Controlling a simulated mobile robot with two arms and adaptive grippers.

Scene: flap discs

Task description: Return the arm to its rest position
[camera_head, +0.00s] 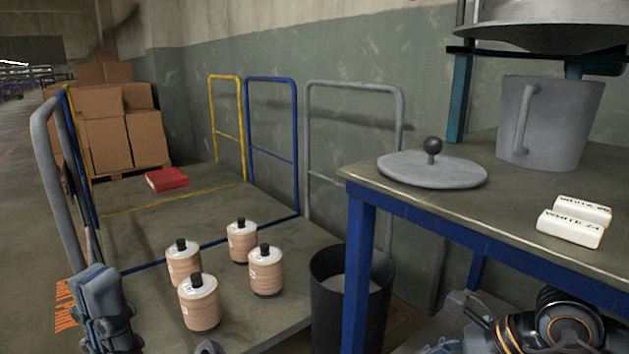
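My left gripper (103,308) is at the bottom left, beside the near edge of the cart deck. It looks grey and folded, and its fingers are not clear enough to show whether they are open. Nothing is seen in it. My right arm, dark with orange rings, is at the bottom right, low in front of the blue-legged table. The grey parts of my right gripper (478,318) show only partly there, and their state is unclear.
Several tan spools of discs (199,303) stand on the cart deck (262,335), with a red box (166,179) farther back. A black bin (350,300) stands beside the table (440,205), which holds a lid (432,170), a pot (549,122) and white blocks (570,228).

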